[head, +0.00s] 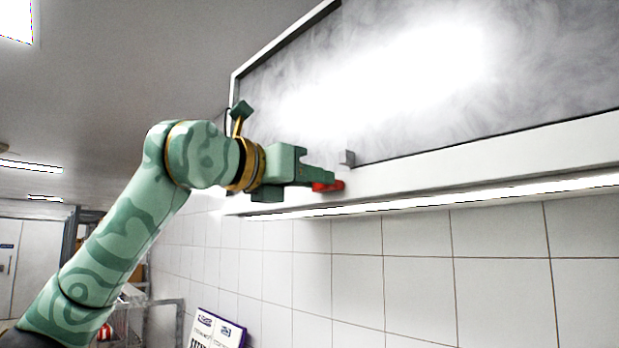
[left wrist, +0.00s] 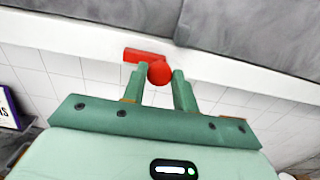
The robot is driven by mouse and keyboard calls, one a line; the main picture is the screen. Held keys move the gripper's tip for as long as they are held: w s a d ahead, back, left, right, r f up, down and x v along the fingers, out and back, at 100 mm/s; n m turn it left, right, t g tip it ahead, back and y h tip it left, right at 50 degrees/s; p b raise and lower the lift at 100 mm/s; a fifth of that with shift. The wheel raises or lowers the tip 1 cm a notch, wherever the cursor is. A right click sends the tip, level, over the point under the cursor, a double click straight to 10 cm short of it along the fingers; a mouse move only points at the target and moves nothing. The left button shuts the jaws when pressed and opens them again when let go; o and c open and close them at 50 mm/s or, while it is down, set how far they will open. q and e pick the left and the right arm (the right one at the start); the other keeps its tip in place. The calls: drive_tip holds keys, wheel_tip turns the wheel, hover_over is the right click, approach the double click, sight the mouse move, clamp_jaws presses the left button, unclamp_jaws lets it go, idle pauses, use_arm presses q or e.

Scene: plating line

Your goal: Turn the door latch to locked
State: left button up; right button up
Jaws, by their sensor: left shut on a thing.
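The red door latch (head: 330,186) sits on the white lower frame of the grey-paned door (head: 420,85). In the left wrist view the latch (left wrist: 159,72) shows a round hub with a bar pointing left. My left gripper (head: 325,181) reaches up to the latch, and its fingers cover part of it in the head view. In the left wrist view the two fingers (left wrist: 163,82) stand on either side of the round hub, shut on it. My right gripper is in neither view.
A white tiled wall (head: 420,290) lies below the door. A sign or book with a purple edge (head: 215,332) stands at the lower middle. A metal rack (head: 145,310) is at the lower left.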

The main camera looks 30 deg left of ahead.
use_arm(q)
drive_tip(key=shift+m, duration=0.3)
drive_tip(key=shift+d+f+m+p, duration=0.1)
drive_tip(key=shift+m+p, duration=0.95)
drive_tip(key=shift+m, duration=3.3)
drive_tip(key=shift+d+f+m+p, duration=0.1)
drive_tip(key=shift+m+p, duration=0.95)
drive_tip(key=shift+m, duration=3.3)
drive_tip(key=o, duration=1)
drive_tip(key=shift+c, duration=0.2)
drive_tip(key=shift+s, duration=0.1)
